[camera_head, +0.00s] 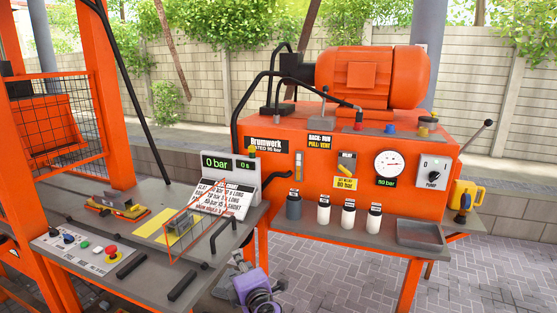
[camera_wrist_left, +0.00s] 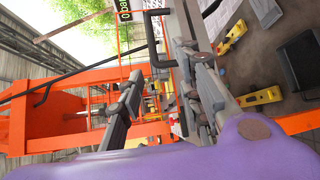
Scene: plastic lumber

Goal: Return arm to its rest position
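My left gripper (camera_head: 230,273) shows at the bottom middle of the head view, with its purple wrist beside the front right corner of the grey bench. In the left wrist view its two grey fingers (camera_wrist_left: 160,72) stand apart, with nothing held between them. The purple wrist housing fills the bottom of that view. My right gripper is in neither view.
The grey bench (camera_head: 150,264) has a button panel (camera_head: 83,249), a readout (camera_head: 228,164) and black bar handles close to my left gripper. The orange pump unit (camera_head: 335,210) stands behind, with several small bottles and a grey tray (camera_head: 420,235). An orange frame rises at left.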

